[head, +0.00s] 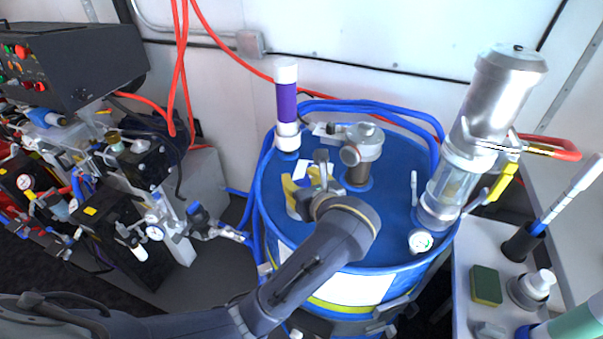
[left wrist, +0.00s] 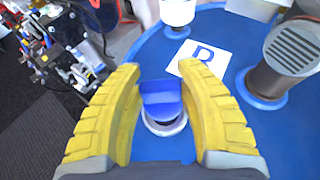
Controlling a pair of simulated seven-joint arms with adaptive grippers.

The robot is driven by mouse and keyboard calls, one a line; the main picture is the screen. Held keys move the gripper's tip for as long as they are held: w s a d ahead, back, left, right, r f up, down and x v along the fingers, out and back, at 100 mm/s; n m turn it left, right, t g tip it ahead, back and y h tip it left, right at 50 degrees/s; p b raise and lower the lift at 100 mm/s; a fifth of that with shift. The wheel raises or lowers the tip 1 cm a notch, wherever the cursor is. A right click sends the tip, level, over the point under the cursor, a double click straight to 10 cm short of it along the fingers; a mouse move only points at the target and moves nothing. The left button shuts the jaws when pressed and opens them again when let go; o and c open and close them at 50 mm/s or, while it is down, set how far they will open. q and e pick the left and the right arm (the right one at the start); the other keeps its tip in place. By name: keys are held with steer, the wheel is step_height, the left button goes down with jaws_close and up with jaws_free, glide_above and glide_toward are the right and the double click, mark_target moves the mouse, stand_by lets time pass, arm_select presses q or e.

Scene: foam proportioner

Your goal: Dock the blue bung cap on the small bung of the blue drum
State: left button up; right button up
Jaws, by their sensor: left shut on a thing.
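The blue drum (head: 390,245) stands in the middle of the head view, its round blue lid facing up. My left gripper (head: 298,190) is over the left part of the lid, its yellow fingers pointing down. In the left wrist view the fingers are shut on the blue bung cap (left wrist: 160,98), which shows between them. A pale ring (left wrist: 166,126), apparently the small bung, lies directly under the cap on the lid. I cannot tell whether the cap touches it. In the head view my gripper hides the cap. My right gripper is not in view.
A white card marked D (left wrist: 202,56) lies beyond the fingers. On the lid stand a purple-and-white column (head: 287,105), a grey vented fitting (head: 362,150) and a tall clear-and-metal pump (head: 480,125). Blue hoses (head: 375,106) curve behind. A bench (head: 475,250) stands right.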

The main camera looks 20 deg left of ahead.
arm_select(q)
steer(key=shift+f, duration=1.45)
steer(key=shift+f, duration=0.55)
stand_by(0.8)
steer(key=o, duration=0.9)
steer(key=shift+c, duration=0.2)
steer(key=shift+s+d, duration=0.1)
